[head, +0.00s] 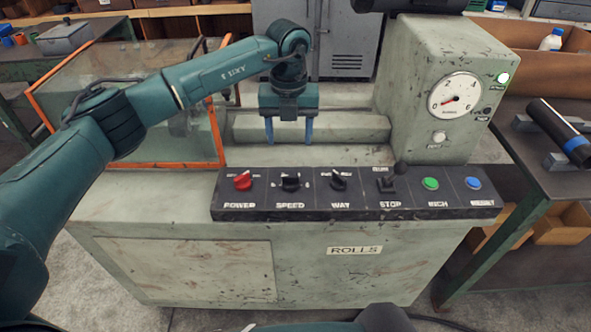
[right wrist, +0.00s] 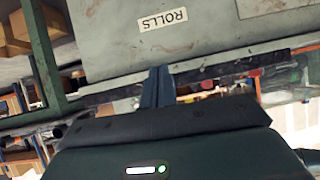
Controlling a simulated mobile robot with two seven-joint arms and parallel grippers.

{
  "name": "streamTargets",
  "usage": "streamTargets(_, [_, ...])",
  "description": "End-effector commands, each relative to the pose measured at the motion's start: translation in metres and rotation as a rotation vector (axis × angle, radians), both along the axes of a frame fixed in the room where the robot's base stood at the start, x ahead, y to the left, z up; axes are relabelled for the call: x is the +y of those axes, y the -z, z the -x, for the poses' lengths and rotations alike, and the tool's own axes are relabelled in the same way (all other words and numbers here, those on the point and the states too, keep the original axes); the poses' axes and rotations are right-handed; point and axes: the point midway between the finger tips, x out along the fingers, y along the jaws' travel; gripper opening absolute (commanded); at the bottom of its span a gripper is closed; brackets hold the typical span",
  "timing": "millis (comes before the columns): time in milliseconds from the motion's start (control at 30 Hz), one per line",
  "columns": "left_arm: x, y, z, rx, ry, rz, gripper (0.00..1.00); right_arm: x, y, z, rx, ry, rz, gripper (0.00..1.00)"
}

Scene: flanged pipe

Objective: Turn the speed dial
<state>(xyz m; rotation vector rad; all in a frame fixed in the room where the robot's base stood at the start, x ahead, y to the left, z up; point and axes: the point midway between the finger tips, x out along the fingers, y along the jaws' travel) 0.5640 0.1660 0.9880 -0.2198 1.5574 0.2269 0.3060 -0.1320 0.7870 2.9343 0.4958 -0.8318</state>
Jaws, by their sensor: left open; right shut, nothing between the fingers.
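The speed dial (head: 291,183) is a black knob above the label SPEED on the dark control panel (head: 353,209) in the head view. My left gripper (head: 289,141) is open and empty, with its two blue fingers pointing down. In the picture it shows above and behind the speed dial, apart from it. My right gripper (right wrist: 156,88) shows in the right wrist view, shut and empty, in front of the cabinet front with the ROLLS label. The speed dial does not show in that view.
A red power knob (head: 243,181) sits left of the speed dial and a black way knob (head: 338,180) right of it. A black lever (head: 387,183), a green button (head: 430,184) and a blue button (head: 473,183) follow. A gauge (head: 455,95) faces forward on the housing.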

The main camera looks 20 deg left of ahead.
Motion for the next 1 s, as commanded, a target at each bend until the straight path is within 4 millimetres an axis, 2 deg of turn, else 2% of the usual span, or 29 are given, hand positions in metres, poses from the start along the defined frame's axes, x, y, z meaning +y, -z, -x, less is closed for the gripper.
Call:
streamTargets(300, [-0.001,0.067,0.002,0.007,0.002,0.002,0.60,-0.001,-0.005,0.000,0.012,0.018,-0.005,0.00])
streamTargets(500, [-0.001,0.100,0.001,0.005,0.003,0.004,0.60,-0.004,-0.001,0.002,0.025,0.025,0.000,0.00])
streamTargets(700, [-0.001,0.114,0.001,0.002,0.004,0.004,0.60,-0.005,0.002,0.002,0.032,0.025,0.003,0.00])
streamTargets(1000, [-0.001,0.116,0.001,0.001,0.005,0.004,0.59,-0.005,-0.001,0.000,0.025,0.025,0.004,0.00])
